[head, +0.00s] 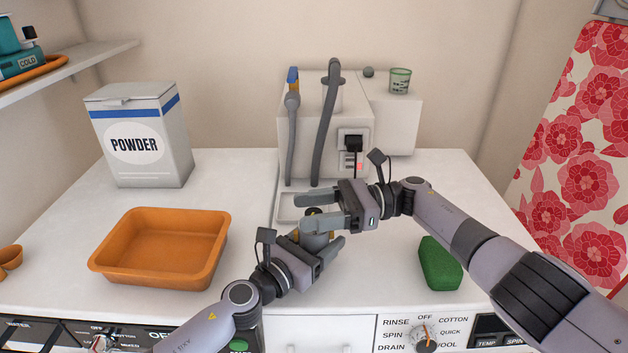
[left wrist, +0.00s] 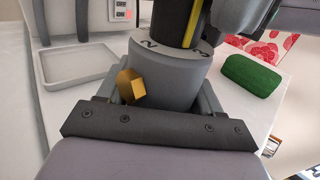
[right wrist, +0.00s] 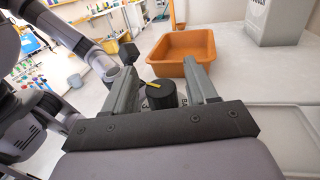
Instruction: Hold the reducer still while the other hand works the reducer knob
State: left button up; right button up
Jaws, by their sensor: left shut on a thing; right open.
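The reducer (left wrist: 165,68) is a grey cylinder with a brass fitting (left wrist: 132,86) on its side and number marks on its rim. My left gripper (head: 320,243) is shut on its body, and the reducer looks upright. The black reducer knob (right wrist: 160,98) on top carries a yellow pointer line; it also shows in the left wrist view (left wrist: 178,22). My right gripper (head: 316,210) is open, with one finger on each side of the knob. In the right wrist view gaps show between the knob and both fingers. The fingers partly hide the reducer in the head view.
A grey machine with hoses (head: 310,110) stands behind, with a shallow white tray (left wrist: 75,75) before it. An orange basin (head: 160,250) and a powder box (head: 140,140) are on the left. A green sponge (head: 440,265) lies on the right. Bare counter surrounds these.

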aim_at(316, 212)
notch_tip(316, 212, up, 9)
jog(key=shift+r, duration=0.1)
dwell(0.4)
jog(key=shift+d, duration=0.1)
jog(key=shift+w+d+f+t, duration=0.1)
jog(key=shift+f+t, duration=0.2)
jog(key=s+d+f+m+t+h, duration=0.3)
jog(key=s+d+f+m+t, duration=0.55)
jog(key=t, duration=0.45)
jog(key=shift+m, duration=0.25)
jog(key=x, duration=0.4)
jog(key=w+x, duration=0.1)
jog(key=x, duration=0.3)
jog(key=d+x, duration=0.1)
jog(key=x, duration=0.3)
jog(key=shift+w+a+f, duration=0.1)
jog(key=shift+w+f, duration=0.15)
jog(key=c, duration=0.9)
